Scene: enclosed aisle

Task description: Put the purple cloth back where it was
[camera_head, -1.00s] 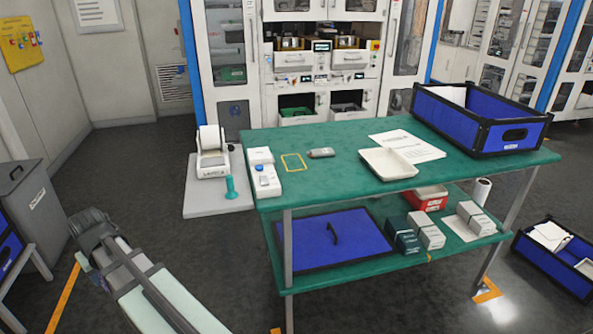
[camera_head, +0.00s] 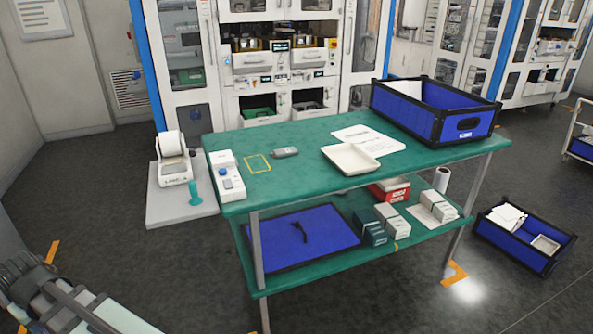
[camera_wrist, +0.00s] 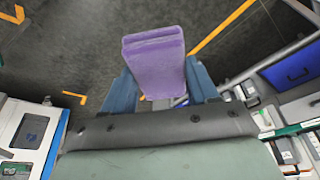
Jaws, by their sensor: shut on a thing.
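The purple cloth (camera_wrist: 154,62) is a folded, flat block in the wrist view. My gripper (camera_wrist: 165,90) is shut on it, with a blue-grey finger on each side, and the cloth sticks out past the fingers over dark floor. In the head view my arm shows only at the lower left, away from the table, and the cloth cannot be made out there. The green table (camera_head: 290,185) stands in the middle, with a yellow outlined rectangle (camera_head: 257,163) on its left part; nothing lies inside the outline.
A grey handheld item (camera_head: 285,152) lies beside the outline, a white device (camera_head: 228,178) to its left. A white tray (camera_head: 350,160), papers and a blue crate (camera_head: 405,115) are farther right. The lower shelf holds a blue panel (camera_head: 310,235) and boxes.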

